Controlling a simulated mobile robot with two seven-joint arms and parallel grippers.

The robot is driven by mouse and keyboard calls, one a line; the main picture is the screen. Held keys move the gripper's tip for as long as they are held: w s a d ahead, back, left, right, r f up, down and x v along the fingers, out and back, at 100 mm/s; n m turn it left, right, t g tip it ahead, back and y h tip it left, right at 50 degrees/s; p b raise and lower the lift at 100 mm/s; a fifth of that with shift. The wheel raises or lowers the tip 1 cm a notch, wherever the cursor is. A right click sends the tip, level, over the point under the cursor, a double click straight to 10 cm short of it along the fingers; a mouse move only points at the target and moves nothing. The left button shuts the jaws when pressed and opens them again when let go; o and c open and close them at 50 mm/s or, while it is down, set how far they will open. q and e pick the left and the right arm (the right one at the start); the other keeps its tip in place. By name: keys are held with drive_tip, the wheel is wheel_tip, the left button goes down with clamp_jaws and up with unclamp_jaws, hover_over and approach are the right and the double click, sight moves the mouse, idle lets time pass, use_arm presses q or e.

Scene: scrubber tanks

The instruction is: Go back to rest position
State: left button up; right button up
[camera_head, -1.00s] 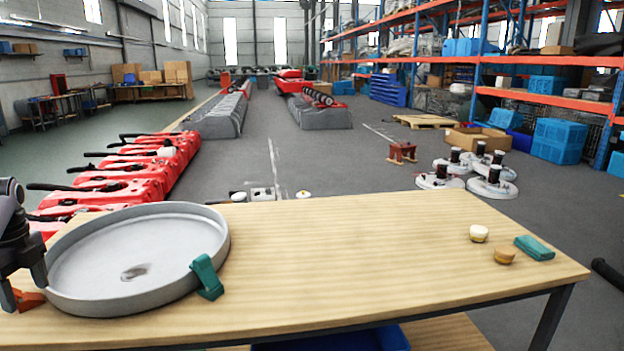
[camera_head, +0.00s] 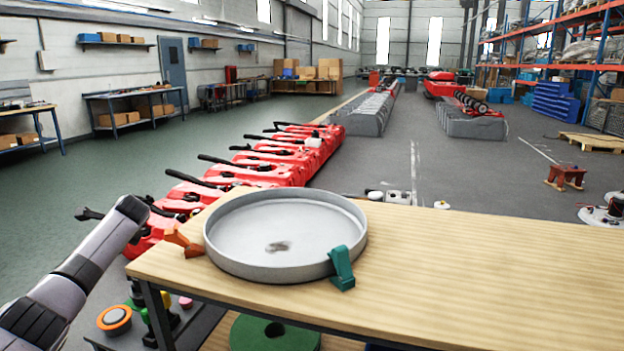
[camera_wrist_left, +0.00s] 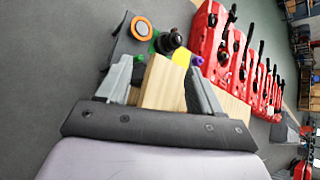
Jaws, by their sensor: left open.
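My left arm (camera_head: 75,275) comes in from the left in the head view, beside the table's left end. Its gripper cannot be made out clearly there. In the left wrist view my left gripper (camera_wrist_left: 158,66) is open, with its two grey fingers apart and nothing held between them. A strip of the table shows beyond the fingers. My right gripper is not in view. A round grey tray (camera_head: 285,238) lies on the wooden table (camera_head: 470,265), with a teal clamp (camera_head: 342,268) at its right front rim and an orange clamp (camera_head: 184,243) at its left.
Red scrubber machines (camera_head: 275,165) stand in a row behind the table. Beneath and left of it are an orange-and-grey disc (camera_head: 114,320) and a green disc (camera_head: 272,335). The tabletop right of the tray is clear. Open floor (camera_head: 60,195) lies at the left.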

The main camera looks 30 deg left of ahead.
use_arm(q)
drive_tip(key=d+f+m+t+h, duration=0.15)
drive_tip(key=d+f+t, duration=0.25)
drive_tip(key=d+f, duration=0.6)
drive_tip(key=d+f+t+h, duration=0.35)
drive_tip(key=d+f, duration=0.35)
drive_tip(key=d, duration=0.5)
drive_tip(key=s+d+f+n+h, duration=0.2)
drive_tip(key=s+d, duration=0.2)
drive_tip(key=d, duration=0.4)
drive_tip(key=s+d+f+n+t+h, duration=0.1)
drive_tip(key=s+d+f+h, duration=0.2)
drive_tip(key=s+d, duration=0.35)
drive_tip(key=s+d+f+n+h, duration=0.2)
drive_tip(key=s+d, duration=0.1)
drive_tip(key=d, duration=0.7)
drive_tip(key=d+r+n+p, duration=0.3)
drive_tip(key=d+n, duration=0.2)
drive_tip(key=d, duration=0.6)
drive_tip(key=shift+w+d+t+p, duration=0.15)
drive_tip(key=shift+t+p, duration=0.25)
drive_tip(key=shift+t, duration=0.05)
drive_tip(key=shift+n, duration=0.25)
